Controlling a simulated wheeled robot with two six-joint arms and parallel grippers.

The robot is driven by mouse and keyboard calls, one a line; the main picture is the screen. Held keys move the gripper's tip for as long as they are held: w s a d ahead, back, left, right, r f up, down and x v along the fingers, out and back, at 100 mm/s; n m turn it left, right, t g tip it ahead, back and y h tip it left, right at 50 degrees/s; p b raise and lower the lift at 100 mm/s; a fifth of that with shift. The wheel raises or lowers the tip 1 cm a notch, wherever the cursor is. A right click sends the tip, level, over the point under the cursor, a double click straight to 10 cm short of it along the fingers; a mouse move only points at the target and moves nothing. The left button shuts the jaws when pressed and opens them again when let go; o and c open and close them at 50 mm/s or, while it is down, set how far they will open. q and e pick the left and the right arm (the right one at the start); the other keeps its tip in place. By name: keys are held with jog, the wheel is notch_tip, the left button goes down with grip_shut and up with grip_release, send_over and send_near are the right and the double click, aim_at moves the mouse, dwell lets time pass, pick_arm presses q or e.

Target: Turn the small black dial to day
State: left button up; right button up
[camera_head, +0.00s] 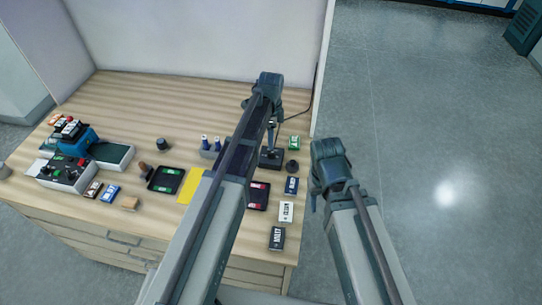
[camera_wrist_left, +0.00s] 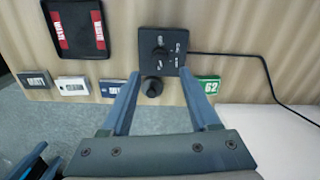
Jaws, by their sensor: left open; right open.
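A small black dial (camera_wrist_left: 159,53) sits on a black box (camera_wrist_left: 176,34) with white markings, too small to read surely, and a cord. In the head view the box (camera_head: 271,163) stands near the table's right side, partly behind my left arm. My left gripper (camera_wrist_left: 159,73) is open and empty, its fingers pointing toward the box with the dial between their lines. It also shows in the head view (camera_head: 272,132) above the box. My right gripper (camera_head: 316,193) is open, off the table's right edge, its fingertips mostly hidden.
A round black knob (camera_wrist_left: 152,87) stands beside the box. A green block (camera_wrist_left: 208,88) and several labelled blocks (camera_wrist_left: 72,86) lie nearby. A black tray (camera_wrist_left: 76,28) with red labels is close. A grey control box (camera_head: 65,172) and blue device (camera_head: 80,140) stand at the left.

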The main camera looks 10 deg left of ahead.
aim_at(271, 152)
pick_arm(q)
notch_tip(271, 152, down, 7)
jog(key=b, duration=0.6)
jog(key=shift+r, duration=0.1)
grip_shut()
